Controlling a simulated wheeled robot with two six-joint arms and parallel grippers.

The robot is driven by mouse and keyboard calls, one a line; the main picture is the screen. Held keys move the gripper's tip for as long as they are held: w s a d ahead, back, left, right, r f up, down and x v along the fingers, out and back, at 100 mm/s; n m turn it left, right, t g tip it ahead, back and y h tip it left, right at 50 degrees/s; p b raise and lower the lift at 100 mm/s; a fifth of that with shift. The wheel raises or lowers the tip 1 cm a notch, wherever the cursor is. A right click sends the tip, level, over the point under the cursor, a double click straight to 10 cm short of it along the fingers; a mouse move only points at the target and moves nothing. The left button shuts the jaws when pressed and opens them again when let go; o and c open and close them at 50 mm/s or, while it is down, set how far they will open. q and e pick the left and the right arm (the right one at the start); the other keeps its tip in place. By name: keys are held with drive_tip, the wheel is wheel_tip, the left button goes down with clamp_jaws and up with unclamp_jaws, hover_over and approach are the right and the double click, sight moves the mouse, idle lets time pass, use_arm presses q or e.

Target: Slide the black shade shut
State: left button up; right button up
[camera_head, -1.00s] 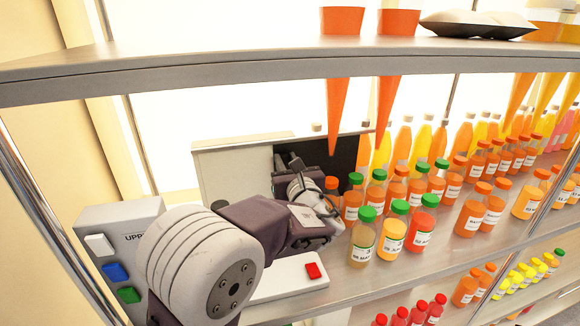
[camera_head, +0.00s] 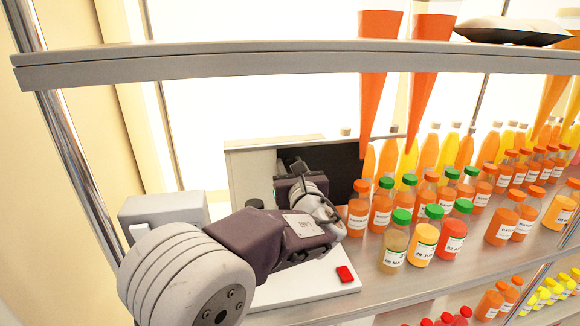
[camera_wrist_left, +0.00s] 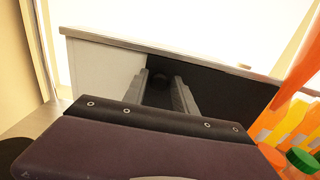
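The black shade (camera_head: 345,160) lies beside a pale panel section (camera_head: 255,170) at the back of a low box. The shade fills the box's right part, its lower right hidden by bottles. In the left wrist view the shade (camera_wrist_left: 230,88) is right of the pale part (camera_wrist_left: 105,72). My left gripper (camera_head: 290,168) is at the shade's left edge. My right gripper is in no view.
Bottles with green caps (camera_head: 425,235) and orange caps (camera_head: 358,205) stand close to the right of my left gripper. A red button (camera_head: 345,274) sits on a white base below it. Orange cones (camera_head: 375,110) hang from the upper shelf (camera_head: 200,66).

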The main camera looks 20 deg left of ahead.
use_arm(q)
drive_tip(key=shift+d, duration=0.15)
drive_tip(key=b+v, duration=0.2)
drive_tip(key=v, duration=0.7)
